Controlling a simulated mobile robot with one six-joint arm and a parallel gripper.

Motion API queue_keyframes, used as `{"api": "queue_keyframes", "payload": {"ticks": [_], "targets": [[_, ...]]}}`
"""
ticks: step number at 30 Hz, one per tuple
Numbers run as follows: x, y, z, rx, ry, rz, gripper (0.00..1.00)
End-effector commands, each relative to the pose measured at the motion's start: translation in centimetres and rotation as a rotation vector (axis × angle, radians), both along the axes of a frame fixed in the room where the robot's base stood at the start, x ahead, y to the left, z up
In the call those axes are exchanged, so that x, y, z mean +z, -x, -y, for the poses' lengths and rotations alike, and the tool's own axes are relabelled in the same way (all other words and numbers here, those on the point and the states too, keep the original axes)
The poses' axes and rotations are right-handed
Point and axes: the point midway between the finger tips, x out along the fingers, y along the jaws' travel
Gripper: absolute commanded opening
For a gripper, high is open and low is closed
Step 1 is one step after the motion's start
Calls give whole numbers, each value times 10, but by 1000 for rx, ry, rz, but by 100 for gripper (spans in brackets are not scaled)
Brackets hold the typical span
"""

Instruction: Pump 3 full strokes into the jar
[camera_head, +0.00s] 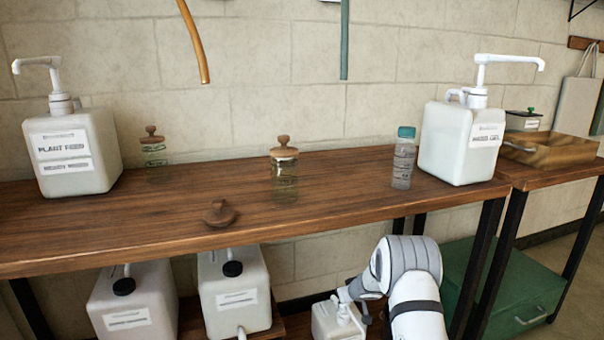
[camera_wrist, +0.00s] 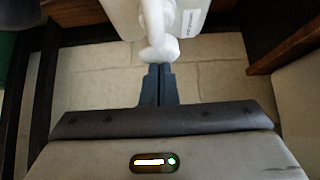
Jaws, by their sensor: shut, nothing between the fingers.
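A white pump bucket labelled PLANT FEED (camera_head: 75,155) stands at the table's left, and another white pump bucket (camera_head: 458,150) at its right. A smaller white pump bucket (camera_head: 335,322) is low beneath the table beside my arm. Two glass jars with wooden lids stand on the table, one at the middle (camera_head: 284,180) and one further left (camera_head: 154,157). Which jar is meant I cannot tell. In the wrist view my gripper (camera_wrist: 160,70) is shut and empty. Its tips are close to a white pump spout (camera_wrist: 160,46) on a white bucket (camera_wrist: 128,14); contact is unclear.
A round wooden lid (camera_head: 219,213) lies near the table's front edge. A clear bottle with a teal cap (camera_head: 403,160) stands beside the right bucket. White jugs with black caps (camera_head: 234,290) stand below. A green box (camera_head: 510,295) is at the lower right, a wooden tray (camera_head: 550,150) above it.

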Motion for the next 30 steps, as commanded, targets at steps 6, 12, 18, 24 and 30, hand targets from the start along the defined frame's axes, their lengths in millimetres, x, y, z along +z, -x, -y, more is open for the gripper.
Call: {"api": "queue_keyframes", "payload": {"ticks": [6,12,18,24,30], "targets": [[-5,2,0,0,1,-7,0],[-8,3,0,0,0,-8,0],[-15,3,-1,1,0,-8,0],[-9,3,-1,1,0,-8,0],[10,3,-1,2,1,-7,0]]}}
